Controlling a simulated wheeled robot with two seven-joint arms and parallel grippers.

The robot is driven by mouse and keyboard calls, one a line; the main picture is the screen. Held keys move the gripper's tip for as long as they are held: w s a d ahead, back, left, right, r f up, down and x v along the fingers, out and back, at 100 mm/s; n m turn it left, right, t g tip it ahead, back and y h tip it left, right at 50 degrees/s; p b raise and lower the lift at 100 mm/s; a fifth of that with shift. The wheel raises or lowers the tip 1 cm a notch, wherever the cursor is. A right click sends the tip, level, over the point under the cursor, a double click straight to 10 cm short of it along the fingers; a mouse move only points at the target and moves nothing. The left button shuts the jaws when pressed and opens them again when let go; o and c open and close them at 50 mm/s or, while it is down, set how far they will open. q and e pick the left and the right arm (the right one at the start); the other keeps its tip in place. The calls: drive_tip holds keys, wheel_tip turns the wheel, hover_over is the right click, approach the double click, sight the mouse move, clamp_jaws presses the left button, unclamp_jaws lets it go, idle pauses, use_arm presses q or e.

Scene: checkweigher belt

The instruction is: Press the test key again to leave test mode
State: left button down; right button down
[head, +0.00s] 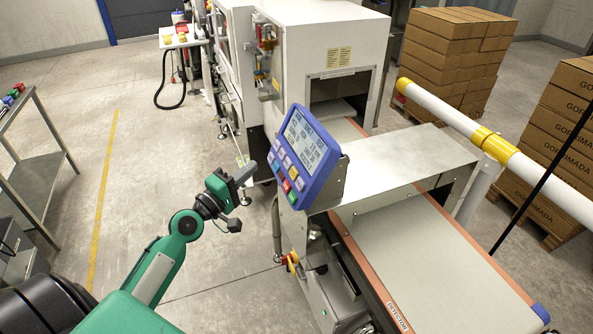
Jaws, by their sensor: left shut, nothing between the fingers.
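The blue control panel (300,157) of the checkweigher is tilted on its mount beside the belt. Its light screen (305,142) shows lines of text too small to read. Below the screen is a row of small coloured keys (286,170), among them a green and a red one; their labels cannot be read, so I cannot tell which is the test key. My left gripper (246,172) is shut and empty, just left of the panel's lower left edge. It looks apart from the keys, though the depth is hard to judge. My right gripper is not in view.
The belt (450,265) runs under a metal cover (415,158) to the front right. Stacked cartons (455,50) stand behind. A red and yellow knob (291,260) sits below the panel.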

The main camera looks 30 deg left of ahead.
sight(293, 167)
use_arm(q)
drive_tip(key=w+d+f, duration=0.4)
drive_tip(key=w+d, duration=0.1)
drive_tip(key=w, duration=0.1)
idle(0.6)
drive_tip(key=shift+d+f, duration=0.1)
idle(1.9)
drive_tip(key=shift+w+d+f+b, duration=0.15)
drive_tip(key=shift+w+b, duration=0.15)
drive_tip(key=shift+w+d+f, duration=0.15)
drive_tip(key=shift+w+d, duration=0.1)
idle(0.8)
drive_tip(key=shift+s, duration=0.1)
drive_tip(key=shift+s+a+r, duration=0.35)
drive_tip(key=shift+s+a, duration=0.1)
idle(0.4)
drive_tip(key=shift+s+a+r, duration=0.6)
drive_tip(key=shift+s+a, duration=0.15)
drive_tip(key=shift+s, duration=0.1)
drive_tip(key=shift+s+a+r, duration=0.55)
drive_tip(key=shift+s+a, duration=0.15)
drive_tip(key=shift+s, duration=0.15)
